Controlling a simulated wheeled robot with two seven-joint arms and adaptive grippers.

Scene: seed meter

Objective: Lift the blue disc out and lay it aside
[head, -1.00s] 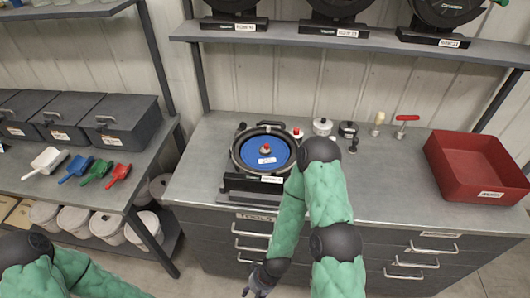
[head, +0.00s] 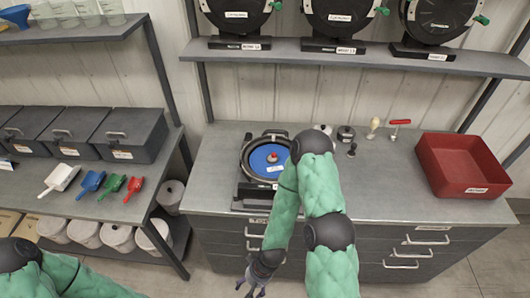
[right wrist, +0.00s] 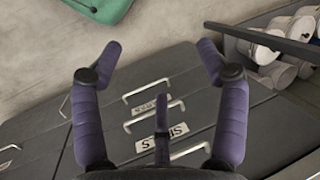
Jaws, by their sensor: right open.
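My right arm partly covers the right side of the housing in the head view. My right gripper (head: 252,290) hangs low in front of the drawers, below the bench top and apart from the disc. In the right wrist view the right gripper (right wrist: 150,75) is open and empty, its purple fingers spread before the drawer fronts. My left gripper is out of the frames; only part of the left arm shows.
A red tray (head: 436,180) stands at the bench's right. Small parts, including a red-handled tool (head: 399,123), stand along the back. Bare bench top (head: 385,200) lies between housing and tray. Several black wheel units line the shelf above. Scoops and bins fill the left rack.

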